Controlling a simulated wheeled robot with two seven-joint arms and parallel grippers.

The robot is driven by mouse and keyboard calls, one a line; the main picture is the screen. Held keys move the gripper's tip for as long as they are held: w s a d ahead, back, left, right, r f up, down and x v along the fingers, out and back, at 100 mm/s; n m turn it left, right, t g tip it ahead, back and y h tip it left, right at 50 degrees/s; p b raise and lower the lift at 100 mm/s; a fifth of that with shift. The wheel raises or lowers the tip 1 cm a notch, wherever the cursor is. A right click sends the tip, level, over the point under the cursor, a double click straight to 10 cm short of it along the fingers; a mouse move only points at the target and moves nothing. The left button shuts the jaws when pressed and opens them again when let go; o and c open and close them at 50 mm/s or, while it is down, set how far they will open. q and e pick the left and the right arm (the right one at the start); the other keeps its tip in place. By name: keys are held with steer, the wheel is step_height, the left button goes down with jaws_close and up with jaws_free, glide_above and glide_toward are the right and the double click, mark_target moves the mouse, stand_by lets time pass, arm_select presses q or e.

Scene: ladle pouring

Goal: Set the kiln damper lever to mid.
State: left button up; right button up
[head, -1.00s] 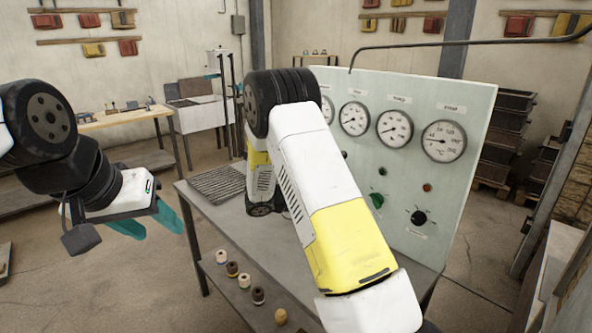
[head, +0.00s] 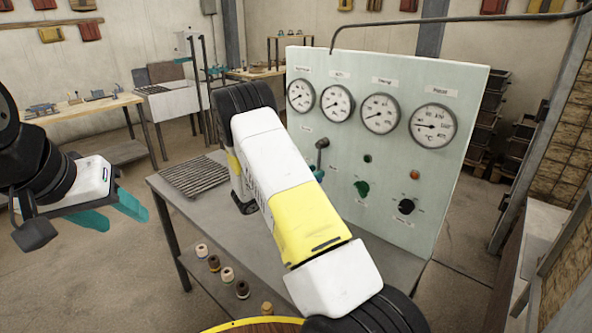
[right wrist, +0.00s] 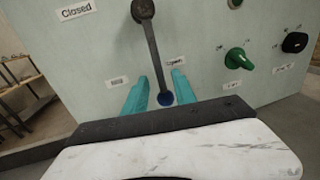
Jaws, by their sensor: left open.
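The damper lever (right wrist: 154,50) is a dark bar on the pale green panel (right wrist: 220,80). In the head view the lever (head: 322,146) shows beside my right arm, which hides most of that gripper (head: 318,173). My left gripper (head: 118,210) is open and empty, far left.
Several gauges (head: 433,126) line the panel's top. A green knob (head: 361,188) and a black knob (head: 406,206) sit right of the lever. A grey bench (head: 215,215) stands before the panel, with several small jars (head: 227,274) below. A yellow-rimmed round thing (head: 262,326) is at the bottom edge.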

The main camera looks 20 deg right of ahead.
steer(key=shift+d, duration=0.1)
steer(key=shift+c, duration=0.2)
jaws_close()
stand_by(1.2)
